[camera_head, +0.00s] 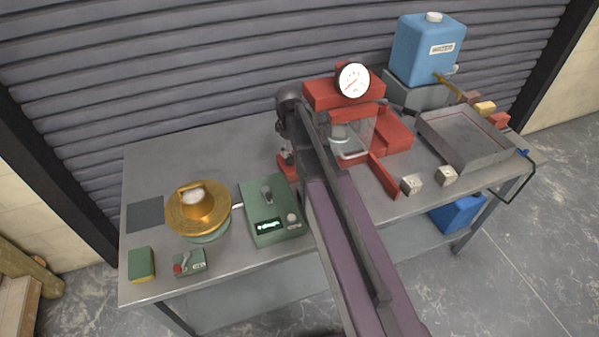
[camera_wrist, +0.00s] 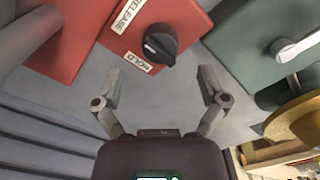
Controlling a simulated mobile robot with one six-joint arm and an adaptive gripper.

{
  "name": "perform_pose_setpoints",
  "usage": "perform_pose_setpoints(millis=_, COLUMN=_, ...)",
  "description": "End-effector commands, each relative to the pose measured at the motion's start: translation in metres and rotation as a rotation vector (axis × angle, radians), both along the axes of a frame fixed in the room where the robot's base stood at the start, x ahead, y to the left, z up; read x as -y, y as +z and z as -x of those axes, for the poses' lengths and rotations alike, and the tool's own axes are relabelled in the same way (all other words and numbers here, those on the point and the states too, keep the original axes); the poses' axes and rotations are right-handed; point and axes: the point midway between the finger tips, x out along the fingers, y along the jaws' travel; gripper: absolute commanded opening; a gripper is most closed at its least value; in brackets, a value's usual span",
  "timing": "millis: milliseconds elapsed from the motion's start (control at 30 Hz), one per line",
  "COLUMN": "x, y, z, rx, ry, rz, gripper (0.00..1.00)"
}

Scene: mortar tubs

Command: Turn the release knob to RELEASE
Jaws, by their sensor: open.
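The black release knob (camera_wrist: 160,45) sits on a red plate of the red press (camera_head: 345,97). In the wrist view two white labels stand beside it: RELEASE (camera_wrist: 127,14) and HOLD (camera_wrist: 138,62). The knob's pale mark seems to point nearer HOLD, though its exact angle is hard to read. My gripper (camera_wrist: 161,76) is open and empty. Its two fingers are spread, one to each side of the knob in the picture, and appear apart from it. In the head view my arm hides the knob and most of my gripper.
A green control box (camera_head: 268,222) stands left of the press, with a brass-coloured pan (camera_head: 197,210) farther left. The front middle of the bench is partly covered by my arm.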

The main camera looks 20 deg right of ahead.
Motion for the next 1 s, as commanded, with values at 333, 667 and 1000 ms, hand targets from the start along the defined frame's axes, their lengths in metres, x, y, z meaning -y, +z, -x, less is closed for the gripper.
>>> perform_pose_setpoints(millis=333, x=0.0, y=0.034, z=0.0, rx=0.0, ry=-0.001, rz=0.0, gripper=0.92)
perform_pose_setpoints(millis=667, x=0.0, y=0.062, z=0.0, rx=0.0, ry=-0.001, rz=0.0, gripper=0.92)
perform_pose_setpoints(millis=1000, x=0.0, y=0.088, z=0.0, rx=0.0, ry=-0.001, rz=0.0, gripper=0.92)
